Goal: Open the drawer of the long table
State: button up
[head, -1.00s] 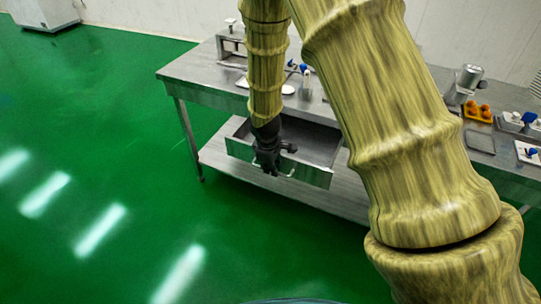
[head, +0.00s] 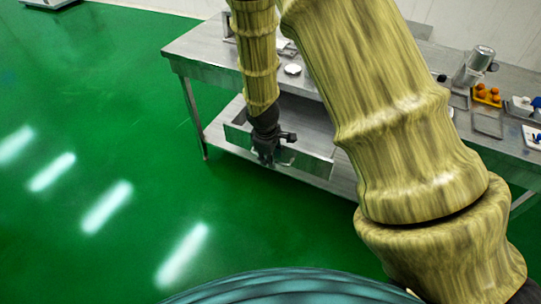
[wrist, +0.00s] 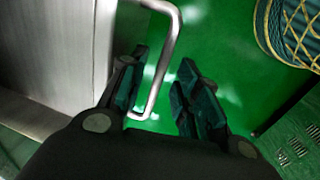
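The drawer (head: 312,164) of the long table (head: 203,62) is pulled out well past the table's front edge in the head view. One finger is on the drawer side of the bar and the other on the outer side, with visible gaps. My gripper (head: 267,156) also shows in front of the drawer in the head view.
A lower shelf (head: 220,135) runs under the table. On the tabletop are a small white dish (head: 292,69), a metal cylinder device (head: 480,60) and a tray of orange items (head: 487,95). The green floor (head: 110,140) left of the table is clear.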

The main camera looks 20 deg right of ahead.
jog(key=shift+r, duration=0.2)
notch_tip(320, 180, up, 12)
jog(key=s+a, duration=0.1)
jog(key=shift+s+a+f, duration=0.25)
jog(key=shift+s+a, duration=0.05)
jog(key=shift+a, duration=0.1)
dwell(0.7)
jog(key=s+a+f+m+g+y, duration=0.1)
jog(key=s+f+m, duration=0.2)
jog(key=s+f, duration=0.85)
jog(key=s+a+f+m+y, duration=0.1)
jog(key=s+a+f+m, duration=0.15)
jog(key=s+f, duration=0.95)
jog(key=s+d+f+m, duration=0.2)
jog(key=s+f+m, duration=0.1)
jog(key=s+f, duration=0.4)
jog(key=shift+s+d+f, duration=0.25)
jog(key=shift+f, duration=0.15)
